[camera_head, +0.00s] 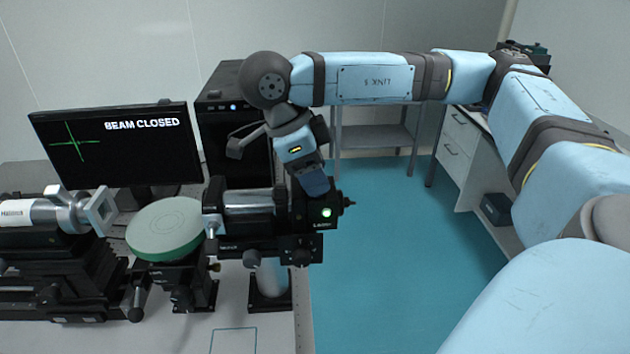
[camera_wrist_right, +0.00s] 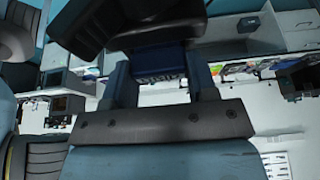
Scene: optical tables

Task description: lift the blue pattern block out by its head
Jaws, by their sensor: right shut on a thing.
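My right gripper (camera_head: 314,182) hangs from the arm at the right end of the black and silver laser unit, overlapping it in the head view. In the right wrist view its two grey-blue fingers (camera_wrist_right: 164,86) stand on either side of the dark blue pattern block (camera_wrist_right: 160,62) and are shut on it. The block's far side is cut off by a dark housing in front of it. In the head view I cannot clearly tell the block from the fingers. My left gripper is not in view.
The laser unit (camera_head: 255,208) stands on a post. A green-rimmed round disc (camera_head: 165,228) and a black stage (camera_head: 50,270) are to its left. A monitor (camera_head: 118,148) reads "BEAM CLOSED", with a black cabinet (camera_head: 222,150) beside it. Blue floor (camera_head: 385,260) is open to the right.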

